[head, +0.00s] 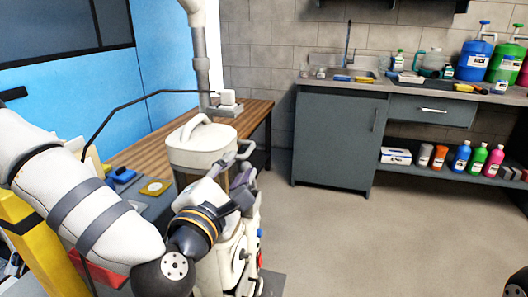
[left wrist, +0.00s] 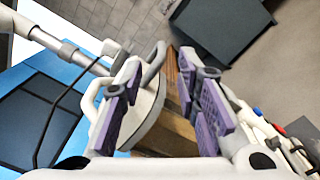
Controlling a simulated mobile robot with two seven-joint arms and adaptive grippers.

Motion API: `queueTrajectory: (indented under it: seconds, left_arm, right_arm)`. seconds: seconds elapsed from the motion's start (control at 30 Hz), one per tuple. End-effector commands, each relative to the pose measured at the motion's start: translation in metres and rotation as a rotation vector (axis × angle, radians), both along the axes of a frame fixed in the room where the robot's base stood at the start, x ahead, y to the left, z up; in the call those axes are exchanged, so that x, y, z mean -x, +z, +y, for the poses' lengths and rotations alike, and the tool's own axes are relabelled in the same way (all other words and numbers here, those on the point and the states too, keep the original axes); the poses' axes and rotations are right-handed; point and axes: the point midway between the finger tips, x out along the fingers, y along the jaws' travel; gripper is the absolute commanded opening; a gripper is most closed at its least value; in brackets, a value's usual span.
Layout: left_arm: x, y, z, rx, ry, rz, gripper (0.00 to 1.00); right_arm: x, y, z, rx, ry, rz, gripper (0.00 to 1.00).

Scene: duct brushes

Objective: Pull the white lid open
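The white lid (head: 203,140) sits roughly level on top of a white machine (head: 232,245), with an arched handle (head: 188,126) on it. In the left wrist view the lid (left wrist: 150,104) lies beyond and partly behind the left-hand finger, with its edge showing between the fingers. My left gripper (head: 240,163) is at the lid's right side. Its two purple-padded fingers (left wrist: 163,70) stand apart with nothing clamped between them. I cannot tell whether a finger touches the lid. My right gripper is not visible.
A wooden bench (head: 150,152) stands behind the machine, and a pale vertical pipe (head: 201,72) rises behind the lid. A grey cabinet (head: 335,140) and a shelf with several bottles (head: 478,158) line the back wall. The floor (head: 370,235) to the right is clear.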

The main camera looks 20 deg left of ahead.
Motion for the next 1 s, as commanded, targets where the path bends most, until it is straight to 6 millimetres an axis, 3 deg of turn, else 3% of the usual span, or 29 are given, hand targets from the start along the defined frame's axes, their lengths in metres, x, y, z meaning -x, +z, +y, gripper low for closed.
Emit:
queueTrajectory:
  seconds: [0.2, 0.4, 0.73, 0.87, 1.0]
  left_arm:
    - [-0.057, 0.000, -0.001, -0.006, 0.000, -0.001, 0.29]
    - [-0.089, -0.001, -0.001, -0.006, -0.002, 0.002, 0.29]
    - [-0.095, -0.001, -0.002, -0.007, -0.003, 0.004, 0.29]
    - [-0.095, -0.001, -0.002, -0.007, -0.003, 0.004, 0.00]
    - [-0.095, -0.002, -0.002, -0.007, -0.005, 0.006, 0.00]
  right_arm:
    - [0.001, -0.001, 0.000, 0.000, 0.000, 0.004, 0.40]
    - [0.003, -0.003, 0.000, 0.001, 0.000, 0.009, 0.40]
    - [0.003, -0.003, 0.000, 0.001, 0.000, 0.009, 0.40]
    - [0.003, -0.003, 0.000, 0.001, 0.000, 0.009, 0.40]
    - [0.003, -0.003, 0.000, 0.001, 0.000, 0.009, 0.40]
